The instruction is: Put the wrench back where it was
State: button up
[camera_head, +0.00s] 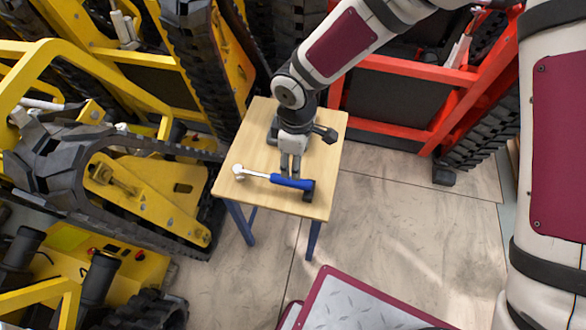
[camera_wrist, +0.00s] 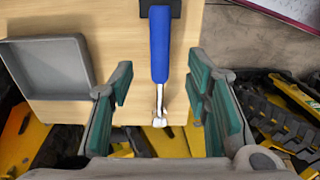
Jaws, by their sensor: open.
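The wrench has a blue handle (camera_head: 290,182) and a silver head, and lies on the small wooden table (camera_head: 262,195) near its front edge. Its handle end meets a small dark block (camera_head: 309,192); whether it rests on it I cannot tell. My gripper (camera_head: 290,172) points down just behind the handle in the head view. In the wrist view the open, empty jaws (camera_wrist: 162,80) stand on either side of the line of the wrench (camera_wrist: 160,45). The dark block also shows at the top edge there (camera_wrist: 166,6).
A shallow grey tray (camera_wrist: 45,72) sits on the table, mostly hidden behind my gripper in the head view. Yellow tracked carriers (camera_head: 150,195) crowd the left, and a red one (camera_head: 400,130) stands behind. A red-edged metal plate (camera_head: 350,305) is in front. Floor right of the table is clear.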

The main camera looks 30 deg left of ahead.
jog(key=shift+r, duration=1.4)
jog(key=w+d+r+m+t+h, duration=0.15)
jog(key=d+r+m, duration=0.35)
jog(key=d+r, duration=0.6)
jog(key=w+d+r+m+h, duration=0.1)
jog(key=w+d+r+m, duration=0.25)
jog(key=d+r, duration=0.7)
jog(key=s+d+r+m, duration=0.2)
jog(key=s+d+m, duration=0.1)
jog(key=s+d, duration=0.25)
jog(key=s+d+r+m, duration=0.3)
jog(key=s+d+m, duration=0.1)
jog(key=d, duration=0.3)
jog(key=s+d+m+y, duration=0.2)
jog(key=s+m, duration=0.3)
jog(key=s, duration=0.5)
jog(key=shift+d+r+t, duration=0.3)
jog(key=shift+d+t, duration=0.05)
jog(key=shift+d, duration=0.5)
